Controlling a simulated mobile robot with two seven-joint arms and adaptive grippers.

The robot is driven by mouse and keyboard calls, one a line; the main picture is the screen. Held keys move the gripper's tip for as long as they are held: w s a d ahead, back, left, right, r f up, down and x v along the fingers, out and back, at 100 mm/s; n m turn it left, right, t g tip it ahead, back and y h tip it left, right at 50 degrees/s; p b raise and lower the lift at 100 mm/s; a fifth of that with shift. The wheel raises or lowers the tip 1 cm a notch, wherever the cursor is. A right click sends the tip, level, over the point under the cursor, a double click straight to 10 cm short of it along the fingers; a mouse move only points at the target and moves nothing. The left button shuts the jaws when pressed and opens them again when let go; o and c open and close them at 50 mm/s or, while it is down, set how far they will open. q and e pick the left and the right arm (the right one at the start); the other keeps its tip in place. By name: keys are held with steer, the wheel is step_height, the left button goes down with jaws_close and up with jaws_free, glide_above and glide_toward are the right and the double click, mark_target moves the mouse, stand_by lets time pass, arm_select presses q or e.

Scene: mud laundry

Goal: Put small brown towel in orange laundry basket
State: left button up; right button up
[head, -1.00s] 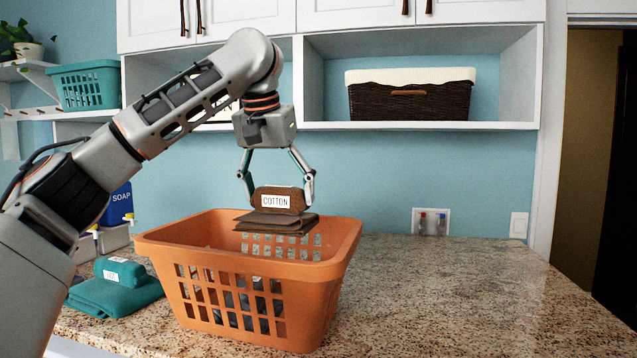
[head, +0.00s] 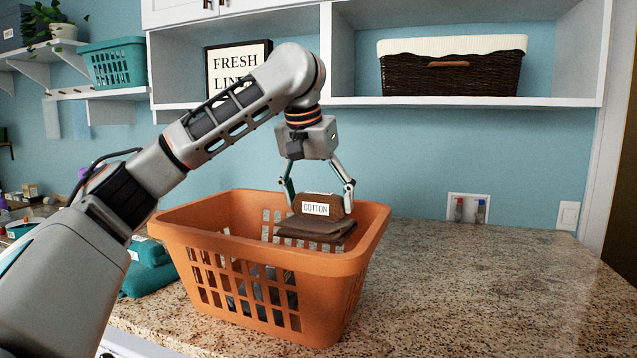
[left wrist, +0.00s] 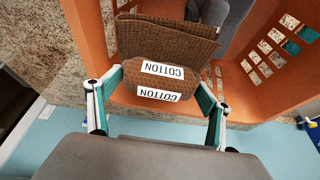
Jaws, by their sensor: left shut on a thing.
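The small brown towel (head: 318,228) is folded and carries a white COTTON label. My left gripper (head: 319,204) is shut on its upper part and holds it from above. The towel hangs in the mouth of the orange laundry basket (head: 330,262), toward its back right, with its lower part at about rim height. In the left wrist view the towel (left wrist: 165,42) sits between the two fingers, and the orange basket (left wrist: 85,35) wall shows on both sides. Some grey and dark content shows inside the basket and through its slots. My right gripper is not in view.
A folded teal towel (head: 148,280) lies left of the basket on the granite counter (head: 480,285). The counter to the right is clear. A dark wicker basket (head: 450,75) stands on the shelf above, and a teal basket (head: 115,65) on the left shelf. Wall taps (head: 468,210) are behind.

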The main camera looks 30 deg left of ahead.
arm_select(q)
steer(key=shift+f, duration=4.75)
steer(key=o, duration=1.2)
steer(key=v, duration=1.2)
steer(key=shift+w+r, duration=0.1)
step_height(320, 180, up, 12)
steer(key=shift+f, duration=0.1)
